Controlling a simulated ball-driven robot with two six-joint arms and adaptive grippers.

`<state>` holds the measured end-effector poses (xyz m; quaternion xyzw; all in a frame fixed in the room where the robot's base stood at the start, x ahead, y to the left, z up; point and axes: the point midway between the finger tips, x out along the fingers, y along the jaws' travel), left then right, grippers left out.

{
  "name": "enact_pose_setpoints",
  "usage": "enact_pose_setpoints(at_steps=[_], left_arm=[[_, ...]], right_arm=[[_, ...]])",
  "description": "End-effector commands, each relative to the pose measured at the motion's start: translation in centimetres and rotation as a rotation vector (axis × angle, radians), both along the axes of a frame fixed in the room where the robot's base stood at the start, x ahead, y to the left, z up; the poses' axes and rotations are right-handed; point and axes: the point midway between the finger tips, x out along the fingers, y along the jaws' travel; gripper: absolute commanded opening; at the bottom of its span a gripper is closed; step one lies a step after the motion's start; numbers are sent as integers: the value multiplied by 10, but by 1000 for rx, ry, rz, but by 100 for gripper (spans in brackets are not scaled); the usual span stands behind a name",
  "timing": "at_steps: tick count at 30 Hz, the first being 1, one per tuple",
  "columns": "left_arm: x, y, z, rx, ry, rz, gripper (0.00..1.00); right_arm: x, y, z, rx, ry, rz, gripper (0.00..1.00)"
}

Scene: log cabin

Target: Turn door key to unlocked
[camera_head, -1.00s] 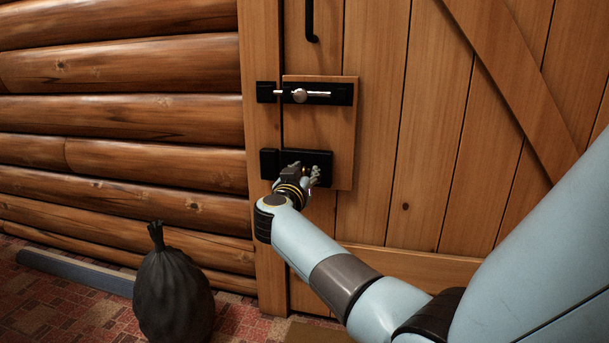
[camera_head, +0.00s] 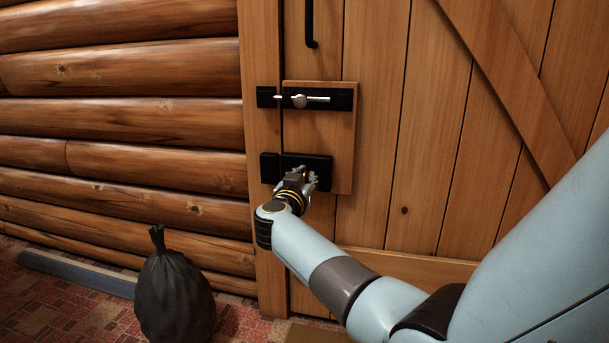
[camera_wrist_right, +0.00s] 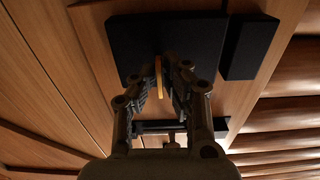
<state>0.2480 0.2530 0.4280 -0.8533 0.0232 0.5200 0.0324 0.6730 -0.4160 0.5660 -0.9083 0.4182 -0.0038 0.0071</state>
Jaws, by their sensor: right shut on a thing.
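The black door lock (camera_head: 322,164) sits on a wooden plate on the door, with its separate black keeper block (camera_head: 270,167) on the frame to its left. My right gripper (camera_head: 300,176) is at the lock's lower front and covers part of it. In the right wrist view, a thin yellow key (camera_wrist_right: 159,76) stands out from the black lock body (camera_wrist_right: 140,38). My right gripper (camera_wrist_right: 166,84) is shut on the key there, one finger on each flat side. The key is hidden behind the gripper in the head view. My left gripper is not in view.
A sliding bolt (camera_head: 300,100) is mounted above the lock, and a black handle (camera_head: 311,25) above that. A dark sack (camera_head: 174,295) stands on the patterned floor by the log wall (camera_head: 120,125). The door (camera_head: 420,130) is closed.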

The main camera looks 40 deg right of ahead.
Motion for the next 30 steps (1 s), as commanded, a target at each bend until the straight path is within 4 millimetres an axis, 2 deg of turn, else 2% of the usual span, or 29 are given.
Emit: enact_pose_setpoints(at_steps=[6,7,11,20,30], left_arm=[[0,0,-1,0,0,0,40],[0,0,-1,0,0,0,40],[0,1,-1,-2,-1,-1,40],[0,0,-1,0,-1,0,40],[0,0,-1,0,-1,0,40]], right_arm=[[0,0,-1,-1,1,-1,0],[0,0,-1,-1,1,-1,11],[0,0,-1,-1,1,-1,28],[-2,2,-1,0,1,0,28],[-37,43,0,1,0,0,28]])
